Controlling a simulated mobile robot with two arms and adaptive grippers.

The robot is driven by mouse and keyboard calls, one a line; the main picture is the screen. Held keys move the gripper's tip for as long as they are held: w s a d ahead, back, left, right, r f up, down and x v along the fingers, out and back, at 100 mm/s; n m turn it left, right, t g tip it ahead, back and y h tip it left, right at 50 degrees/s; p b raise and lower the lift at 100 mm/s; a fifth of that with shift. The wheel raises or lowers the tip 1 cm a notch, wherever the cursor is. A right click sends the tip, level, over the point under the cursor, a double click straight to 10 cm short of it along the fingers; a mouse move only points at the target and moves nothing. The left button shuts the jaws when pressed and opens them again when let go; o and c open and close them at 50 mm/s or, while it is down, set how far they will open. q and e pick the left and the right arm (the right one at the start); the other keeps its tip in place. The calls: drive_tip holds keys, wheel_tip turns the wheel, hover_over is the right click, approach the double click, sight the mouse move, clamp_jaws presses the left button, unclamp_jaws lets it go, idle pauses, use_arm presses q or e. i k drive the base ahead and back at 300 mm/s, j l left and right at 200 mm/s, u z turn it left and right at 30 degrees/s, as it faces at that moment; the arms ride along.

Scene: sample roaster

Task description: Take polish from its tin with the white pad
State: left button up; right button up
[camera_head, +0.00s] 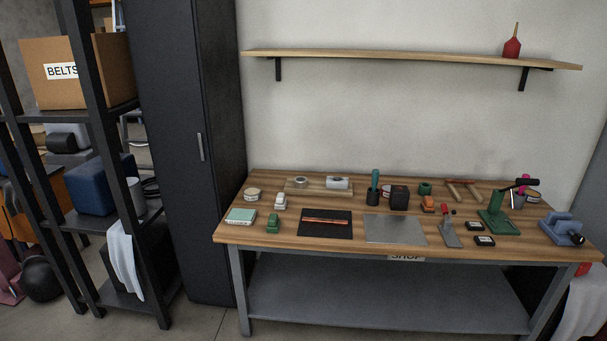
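A small white piece (281,201), which looks like the white pad, sits on the left part of the wooden workbench (345,181). To its left stands a small round tin (252,194) with a pale top. Another round tin (532,196) stands at the far right of the bench. I cannot read any label to tell which tin holds polish, or see whether either is open. Neither of my grippers is in view.
A green piece (272,223), a teal-topped box (241,215), a black mat (325,230) and a metal plate (395,236) lie nearby. A green stand (496,217) and blue vise (562,229) are at right. A dark cabinet (190,130) and shelving stand left.

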sight(281, 204)
drive_tip(key=i+u, duration=0.1)
drive_tip(key=i, duration=0.85)
drive_tip(key=i+l+u, duration=0.1)
drive_tip(key=i, duration=0.85)
drive_tip(key=i+l+u, duration=0.15)
drive_tip(key=i+l, duration=0.05)
drive_tip(key=i, duration=0.05)
